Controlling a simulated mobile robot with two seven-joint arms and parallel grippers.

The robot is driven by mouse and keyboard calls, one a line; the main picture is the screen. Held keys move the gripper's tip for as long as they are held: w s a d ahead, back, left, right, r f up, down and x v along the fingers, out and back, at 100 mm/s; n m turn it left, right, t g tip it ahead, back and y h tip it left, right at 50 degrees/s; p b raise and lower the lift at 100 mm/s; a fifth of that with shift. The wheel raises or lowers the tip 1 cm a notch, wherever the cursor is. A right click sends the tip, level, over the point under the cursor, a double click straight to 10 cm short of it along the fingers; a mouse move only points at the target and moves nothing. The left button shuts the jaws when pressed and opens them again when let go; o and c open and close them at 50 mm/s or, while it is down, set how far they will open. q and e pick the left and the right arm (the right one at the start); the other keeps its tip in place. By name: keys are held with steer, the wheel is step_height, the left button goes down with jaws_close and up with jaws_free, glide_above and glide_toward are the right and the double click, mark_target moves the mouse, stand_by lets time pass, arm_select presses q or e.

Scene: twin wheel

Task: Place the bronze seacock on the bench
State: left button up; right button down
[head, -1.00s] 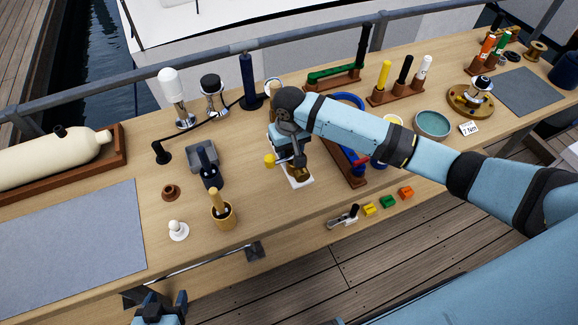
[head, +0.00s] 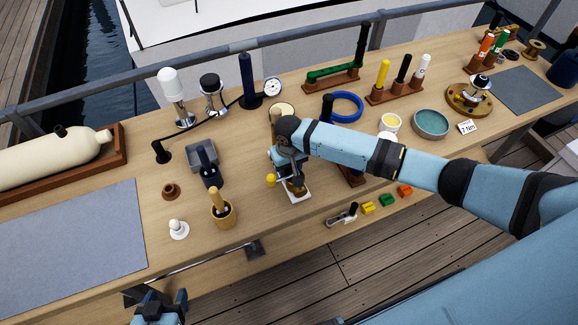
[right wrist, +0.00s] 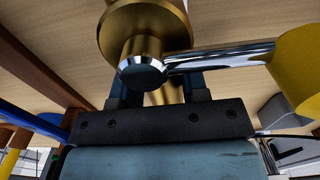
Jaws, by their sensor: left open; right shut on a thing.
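The bronze seacock (right wrist: 145,25) fills the top of the right wrist view, with a round flange, a chrome lever (right wrist: 215,57) and a yellow grip (right wrist: 300,75). My right gripper (right wrist: 160,92) is shut on its body. In the head view the right gripper (head: 292,172) hides much of the seacock (head: 296,187); its yellow grip shows at the left. A white plate shows just under it, over the front part of the wooden bench (head: 250,245). I cannot tell if the seacock touches the bench. My left gripper (head: 162,310) is open and empty at the bottom edge.
A wooden mortar (head: 222,214) and a white knobbed piece (head: 178,230) stand left of the right gripper. A blue ring (head: 346,107) and a teal bowl (head: 431,123) lie behind the right arm. A grey mat (head: 75,245) is bare.

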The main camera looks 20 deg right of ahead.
steer(key=c, duration=0.6)
jaws_free()
step_height(320, 180, up, 12)
steer(key=shift+r+b, duration=0.1)
steer(key=shift+b, duration=0.3)
